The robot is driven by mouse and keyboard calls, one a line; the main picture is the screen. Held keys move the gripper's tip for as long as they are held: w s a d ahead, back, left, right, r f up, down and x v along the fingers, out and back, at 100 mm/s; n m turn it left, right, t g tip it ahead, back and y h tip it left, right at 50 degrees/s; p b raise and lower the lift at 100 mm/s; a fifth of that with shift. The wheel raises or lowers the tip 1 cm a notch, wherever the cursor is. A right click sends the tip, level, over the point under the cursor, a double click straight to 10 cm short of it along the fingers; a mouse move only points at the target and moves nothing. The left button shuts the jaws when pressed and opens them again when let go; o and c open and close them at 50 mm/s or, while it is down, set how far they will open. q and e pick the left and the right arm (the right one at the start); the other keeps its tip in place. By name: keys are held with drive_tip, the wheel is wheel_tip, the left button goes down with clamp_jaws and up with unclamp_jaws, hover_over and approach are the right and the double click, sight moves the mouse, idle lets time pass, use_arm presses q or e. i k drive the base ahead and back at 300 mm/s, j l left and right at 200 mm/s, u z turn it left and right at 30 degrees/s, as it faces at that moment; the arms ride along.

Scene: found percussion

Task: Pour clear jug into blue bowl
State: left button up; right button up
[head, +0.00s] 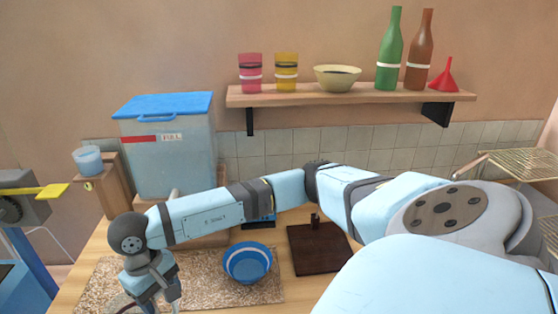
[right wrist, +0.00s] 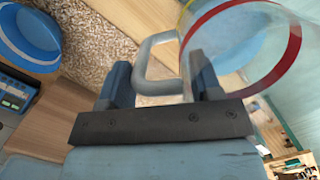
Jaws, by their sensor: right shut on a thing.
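The blue bowl (head: 247,263) stands upright on the speckled mat in the head view, and its edge shows at the upper left of the right wrist view (right wrist: 27,38). The clear jug (right wrist: 245,42) with a red rim band is at the upper right of the right wrist view. My right gripper (right wrist: 160,76) is shut on the jug's pale handle (right wrist: 152,86). In the head view my right gripper (head: 164,300) is low, left of the bowl; the jug is hard to make out there. Its contents are unclear. My left gripper is in neither view.
The mat (head: 205,285) lies on a wooden table. A dark wooden base (head: 319,252) stands right of the bowl. A large blue-lidded container (head: 168,150) is behind. A wall shelf (head: 350,97) holds cups, a bowl, bottles and a funnel. A wire rack (head: 520,165) is at right.

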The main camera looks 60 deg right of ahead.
sight(246, 263)
drive_tip(key=z, duration=1.1)
drive_tip(key=k+j+z, duration=0.2)
drive_tip(key=j, duration=0.8)
drive_tip(key=i+j, duration=0.05)
drive_tip(key=i, duration=0.1)
